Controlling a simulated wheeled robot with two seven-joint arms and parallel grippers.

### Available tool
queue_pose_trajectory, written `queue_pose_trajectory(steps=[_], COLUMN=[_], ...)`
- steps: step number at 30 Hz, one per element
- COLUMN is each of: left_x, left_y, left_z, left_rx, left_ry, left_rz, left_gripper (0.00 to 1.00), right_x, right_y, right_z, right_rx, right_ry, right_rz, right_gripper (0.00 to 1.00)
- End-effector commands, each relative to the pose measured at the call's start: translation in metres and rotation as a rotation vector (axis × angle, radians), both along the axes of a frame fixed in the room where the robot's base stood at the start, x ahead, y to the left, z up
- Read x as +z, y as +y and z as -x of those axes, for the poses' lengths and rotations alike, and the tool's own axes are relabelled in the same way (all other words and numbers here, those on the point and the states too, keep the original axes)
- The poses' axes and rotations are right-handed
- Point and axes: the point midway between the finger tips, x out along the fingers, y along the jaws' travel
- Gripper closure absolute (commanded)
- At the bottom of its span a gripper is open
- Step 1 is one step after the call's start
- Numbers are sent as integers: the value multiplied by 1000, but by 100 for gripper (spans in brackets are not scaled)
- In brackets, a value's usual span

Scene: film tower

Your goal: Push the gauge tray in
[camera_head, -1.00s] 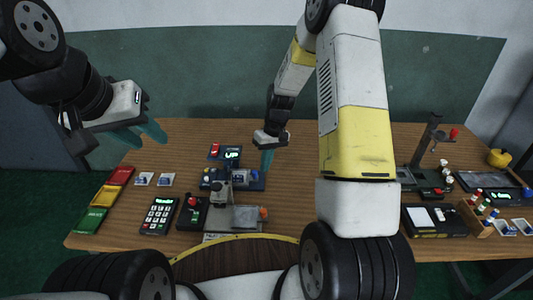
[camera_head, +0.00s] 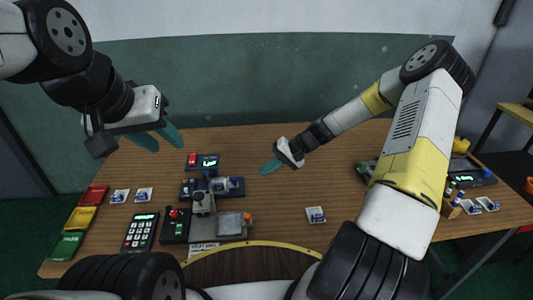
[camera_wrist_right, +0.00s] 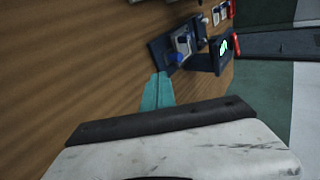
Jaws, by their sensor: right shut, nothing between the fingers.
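The gauge appears to be the dark blue unit with a lit green display (camera_head: 203,162) at the back left of the table. A low dark blue tray (camera_head: 237,187) with a blue knob at its right end lies in front of it. In the right wrist view the tray (camera_wrist_right: 160,52) and the display unit (camera_wrist_right: 222,50) show near the top; I cannot tell any gap between them. My right gripper (camera_head: 270,166) is shut and empty, right of the tray and apart from it. My left gripper (camera_head: 158,138) is open and empty, above the table's back left.
A heat seal press (camera_head: 203,205), a keypad (camera_head: 141,232) and a joystick box (camera_head: 175,226) stand in front of the tray. Red, yellow and green bins (camera_head: 80,219) line the left edge. A small card (camera_head: 316,214) lies right of centre. The table behind the gauge is clear.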

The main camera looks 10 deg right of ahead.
Motion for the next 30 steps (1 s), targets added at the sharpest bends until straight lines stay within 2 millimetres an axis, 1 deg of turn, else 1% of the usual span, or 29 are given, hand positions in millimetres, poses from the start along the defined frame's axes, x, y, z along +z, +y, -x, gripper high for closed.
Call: queue_pose_trajectory(steps=[1, 7, 9, 12, 18, 27, 30], left_x=[0, 0, 0, 0, 0, 0, 0], left_y=[0, 0, 0, 0, 0, 0, 0], left_z=[0, 0, 0, 0, 0, 0, 0], left_rx=[0, 0, 0, 0, 0, 0, 0], left_ry=[0, 0, 0, 0, 0, 0, 0], left_rz=[0, 0, 0, 0, 0, 0, 0], left_gripper=[64, 64, 64, 64, 64, 64, 64], right_x=[-9, -37, -35, -35, -35, -35, -35], right_y=[10, 39, 51, 64, 75, 75, 79], right_z=[-1, -5, -8, -10, -12, -12, -12], right_rx=[4, 4, 4, 4, 1, 1, 2], right_ry=[3, 2, -2, -1, -1, -1, -1], right_rz=[-3, -1, 0, 1, 1, 1, 1], right_gripper=[100, 100, 100, 100, 100, 100, 100])
